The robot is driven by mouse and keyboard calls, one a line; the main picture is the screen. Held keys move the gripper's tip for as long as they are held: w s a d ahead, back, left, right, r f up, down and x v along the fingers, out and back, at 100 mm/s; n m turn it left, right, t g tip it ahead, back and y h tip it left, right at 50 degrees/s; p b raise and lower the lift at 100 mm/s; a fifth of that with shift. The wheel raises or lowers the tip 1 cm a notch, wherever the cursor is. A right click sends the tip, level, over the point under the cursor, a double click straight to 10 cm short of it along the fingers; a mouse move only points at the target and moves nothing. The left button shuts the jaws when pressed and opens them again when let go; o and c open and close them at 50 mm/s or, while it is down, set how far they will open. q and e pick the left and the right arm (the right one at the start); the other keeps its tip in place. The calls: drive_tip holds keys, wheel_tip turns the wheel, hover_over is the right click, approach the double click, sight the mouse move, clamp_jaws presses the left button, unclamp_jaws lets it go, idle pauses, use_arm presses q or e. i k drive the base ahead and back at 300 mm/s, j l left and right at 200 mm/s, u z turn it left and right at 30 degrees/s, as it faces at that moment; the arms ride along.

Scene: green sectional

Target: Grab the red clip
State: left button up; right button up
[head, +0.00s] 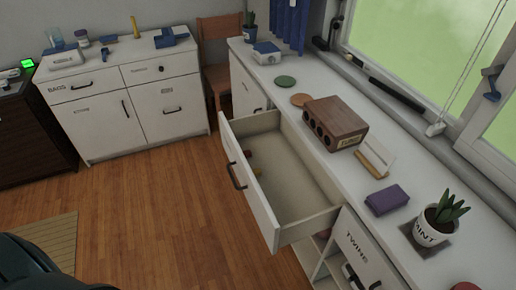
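A drawer (252,195) in the long white counter stands pulled open. Another red thing (465,286) shows at the bottom right edge of the head view, cut off by the frame. Neither of my grippers is in view.
On the counter (345,185) stand a wooden box (335,122), a purple block (387,200), a card holder (376,155) and a potted plant labelled MINT (432,230). A wooden chair (218,65) and a white cabinet (130,105) stand behind. The wooden floor (165,215) before the drawer is clear.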

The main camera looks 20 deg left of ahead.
sight(247, 153)
drive_tip(key=i+j, duration=0.1)
drive_tip(key=j, duration=0.3)
drive_tip(key=i+j+z, duration=0.15)
drive_tip(key=j, duration=0.25)
drive_tip(key=i+j, duration=0.1)
drive_tip(key=j, duration=0.3)
drive_tip(key=i+j+z, duration=0.15)
drive_tip(key=j, duration=0.3)
drive_tip(key=k+l, duration=0.05)
